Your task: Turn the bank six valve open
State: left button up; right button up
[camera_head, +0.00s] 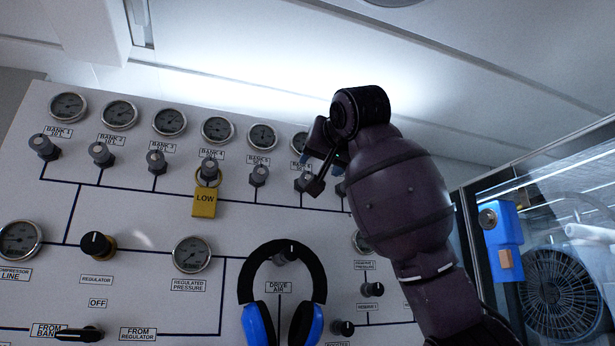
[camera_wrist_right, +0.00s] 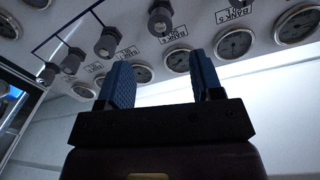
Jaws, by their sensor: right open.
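The bank six valve (camera_head: 303,183) is a grey knob on the wall panel, under the BANK 6 label and its gauge. My right gripper (camera_head: 318,172) is at this valve, in front of the panel, and partly covers its right side. In the right wrist view the two blue fingers (camera_wrist_right: 163,80) stand apart with nothing between them. A grey knob (camera_wrist_right: 160,20), which looks like the bank six valve, shows beyond the fingertips, roughly in line with the gap. I cannot tell whether a finger touches it. My left gripper is not in view.
Neighbouring knobs sit close by, such as the bank five valve (camera_head: 259,175). A yellow LOW tag (camera_head: 205,201) hangs on the bank four valve (camera_head: 208,168). Blue and black headphones (camera_head: 281,290) hang lower on the panel (camera_head: 140,215). A blue box (camera_head: 497,240) is at the right.

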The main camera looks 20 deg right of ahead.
aim_at(308, 178)
jog(key=w+p, duration=0.3)
jog(key=w, duration=0.5)
jog(key=shift+w, duration=0.2)
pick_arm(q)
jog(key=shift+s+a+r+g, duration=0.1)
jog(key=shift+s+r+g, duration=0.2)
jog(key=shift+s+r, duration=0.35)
pick_arm(e)
jog(key=shift+w, duration=0.6)
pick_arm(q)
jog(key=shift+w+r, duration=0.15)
pick_arm(e)
jog(key=shift+f, duration=0.1)
jog(key=c, duration=0.9)
